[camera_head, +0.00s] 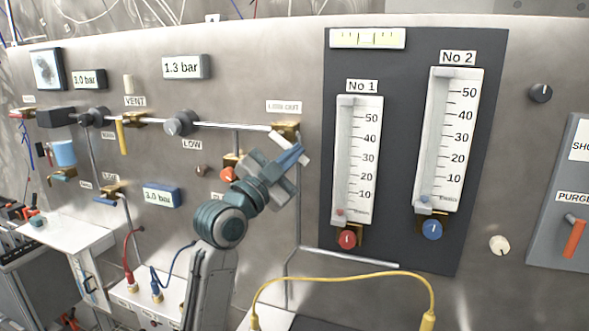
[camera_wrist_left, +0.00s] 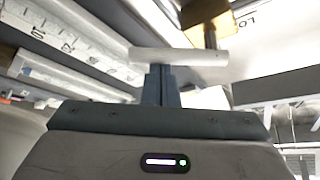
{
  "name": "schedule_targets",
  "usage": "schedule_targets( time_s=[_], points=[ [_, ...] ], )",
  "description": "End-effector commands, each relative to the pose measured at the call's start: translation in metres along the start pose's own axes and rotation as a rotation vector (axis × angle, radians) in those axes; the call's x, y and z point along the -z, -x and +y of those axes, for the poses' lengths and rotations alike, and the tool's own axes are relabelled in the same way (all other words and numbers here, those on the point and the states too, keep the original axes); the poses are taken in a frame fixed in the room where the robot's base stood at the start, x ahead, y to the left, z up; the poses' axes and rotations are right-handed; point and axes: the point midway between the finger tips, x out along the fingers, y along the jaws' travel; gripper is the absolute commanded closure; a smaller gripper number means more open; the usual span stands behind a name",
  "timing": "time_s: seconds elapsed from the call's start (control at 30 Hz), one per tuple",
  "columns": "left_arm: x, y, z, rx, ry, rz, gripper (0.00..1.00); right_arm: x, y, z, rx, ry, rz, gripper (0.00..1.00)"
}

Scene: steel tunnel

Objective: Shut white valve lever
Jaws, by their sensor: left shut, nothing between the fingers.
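The white valve lever (camera_head: 277,138) is at the brass valve (camera_head: 288,126) under a small label, at the right end of the horizontal pipe. In the head view my gripper partly hides the lever, and it slants down to the right. In the left wrist view the white lever (camera_wrist_left: 185,56) lies across the tips of my fingers, with the brass valve (camera_wrist_left: 208,22) behind it. My left gripper (camera_head: 296,156) is shut and empty, its fingertips at the lever. It also shows in the left wrist view (camera_wrist_left: 162,84). I cannot tell whether it touches the lever. My right gripper is out of view.
To the right, a dark panel (camera_head: 400,80) carries two flow gauges with a red knob (camera_head: 347,239) and a blue knob (camera_head: 432,229). An orange knob (camera_head: 228,174) sits left of my gripper. A yellow hose (camera_head: 340,279) arches below.

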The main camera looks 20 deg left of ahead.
Motion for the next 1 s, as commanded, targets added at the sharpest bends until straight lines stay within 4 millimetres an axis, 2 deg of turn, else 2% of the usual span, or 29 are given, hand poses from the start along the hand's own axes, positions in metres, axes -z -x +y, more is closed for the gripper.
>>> schedule_targets(
  time_s=[0.03,0.1,0.33,0.8,1.0],
  points=[
    [-0.006,0.003,0.002,-0.023,-0.043,-0.001,1.00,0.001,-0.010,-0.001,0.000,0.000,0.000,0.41],
    [-0.009,0.005,0.002,-0.057,-0.100,-0.001,1.00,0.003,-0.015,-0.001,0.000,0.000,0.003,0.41],
    [-0.018,0.009,0.001,-0.169,-0.287,-0.003,1.00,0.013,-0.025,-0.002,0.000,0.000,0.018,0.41],
    [-0.031,0.017,-0.006,-0.368,-0.624,-0.002,1.00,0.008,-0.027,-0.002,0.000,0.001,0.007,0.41],
    [-0.034,0.019,-0.006,-0.392,-0.662,-0.001,1.00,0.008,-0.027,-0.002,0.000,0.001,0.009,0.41]
  ],
)
